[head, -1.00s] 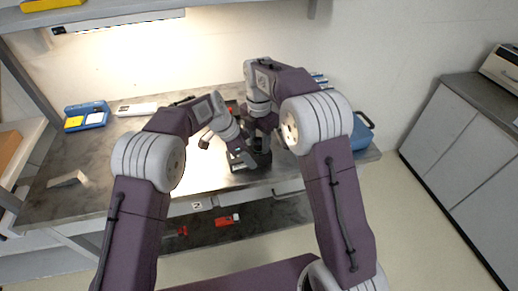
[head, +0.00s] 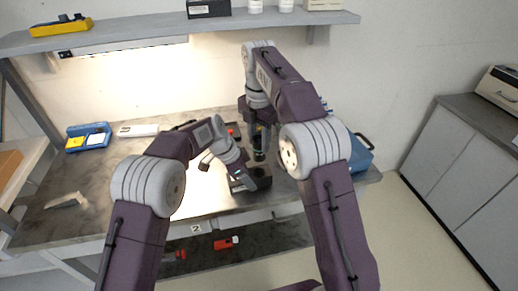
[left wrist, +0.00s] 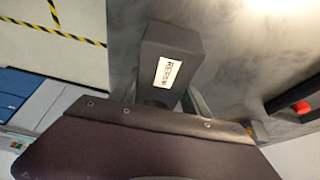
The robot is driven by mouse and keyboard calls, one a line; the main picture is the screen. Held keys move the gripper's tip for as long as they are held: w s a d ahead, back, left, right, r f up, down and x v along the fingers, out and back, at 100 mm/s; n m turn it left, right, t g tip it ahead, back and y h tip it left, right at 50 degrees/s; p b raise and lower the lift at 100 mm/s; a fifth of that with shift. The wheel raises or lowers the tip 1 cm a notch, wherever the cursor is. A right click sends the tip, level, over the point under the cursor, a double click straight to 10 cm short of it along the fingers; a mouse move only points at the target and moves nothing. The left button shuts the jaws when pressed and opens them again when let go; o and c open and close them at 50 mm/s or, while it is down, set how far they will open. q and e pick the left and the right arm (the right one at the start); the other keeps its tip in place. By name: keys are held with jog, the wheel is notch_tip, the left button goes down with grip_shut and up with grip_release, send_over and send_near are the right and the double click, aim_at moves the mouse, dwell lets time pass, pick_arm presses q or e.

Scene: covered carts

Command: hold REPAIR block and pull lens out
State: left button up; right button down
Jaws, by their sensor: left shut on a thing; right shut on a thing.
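The REPAIR block (left wrist: 172,40) is a dark grey box with a white label in the left wrist view. My left gripper (left wrist: 168,98) is shut on it, close to the worktop. In the head view my left gripper (head: 246,178) is low over the front middle of the bench, and the block is hard to tell from it. My right gripper (head: 257,122) points down just behind and above my left one. It is shut on the lens (head: 259,150), a small dark cylinder with a greenish band. The lens's lower end is close to my left gripper; I cannot tell whether it touches the block.
A blue organizer (head: 88,137) with yellow and white contents and a white box (head: 138,130) stand at the back left. A blue case (head: 361,152) is at the right end. A shelf (head: 180,28) hangs above. The bench's left middle is mostly clear.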

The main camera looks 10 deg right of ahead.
pick_arm(q)
jog(key=o, duration=1.5)
jog(key=v, duration=1.2)
